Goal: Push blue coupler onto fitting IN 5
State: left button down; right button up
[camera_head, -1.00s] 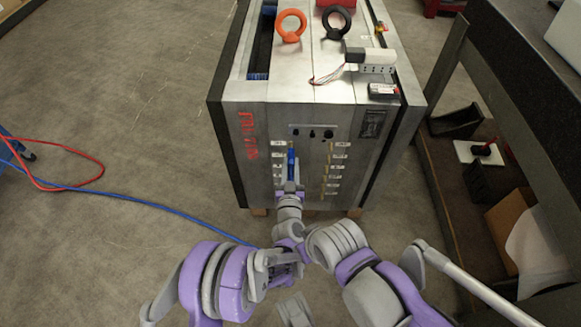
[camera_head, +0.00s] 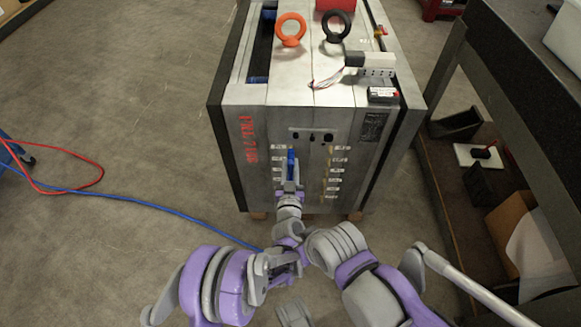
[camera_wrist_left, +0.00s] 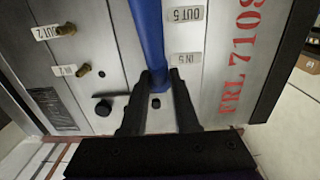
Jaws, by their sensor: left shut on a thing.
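The mould base (camera_head: 253,180) is a large metal block with rows of labelled ports on its front face. My left gripper (camera_head: 290,181) is at this face, shut on the blue coupler (camera_head: 291,162). In the left wrist view, the blue coupler (camera_wrist_left: 151,45) runs between the dark fingers of the left gripper (camera_wrist_left: 160,80), close to the face. The label IN 5 (camera_wrist_left: 185,59) is just beside it, with OUT 5 (camera_wrist_left: 187,14) beyond. Fitting IN 5 is hidden, so I cannot tell whether the coupler touches it. My right gripper is not in view.
Brass fittings (camera_wrist_left: 83,70) stick out beside other labels in the left wrist view. An orange eyebolt (camera_head: 290,29) and a black one (camera_head: 336,26) stand on top of the block. A blue hose (camera_head: 150,205) lies on the floor at left. A workbench (camera_head: 520,80) stands at right.

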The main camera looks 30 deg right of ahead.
pick_arm(q)
jog(key=shift+w, duration=0.5)
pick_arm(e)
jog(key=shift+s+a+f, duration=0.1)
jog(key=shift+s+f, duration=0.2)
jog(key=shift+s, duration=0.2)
pick_arm(q)
jog(key=shift+w+d, duration=0.1)
jog(key=shift+w, duration=0.2)
jog(key=c, duration=0.6)
grip_release()
jog(key=o, duration=0.4)
jog(key=shift+s+d+r, duration=0.1)
jog(key=shift+s+d, duration=0.1)
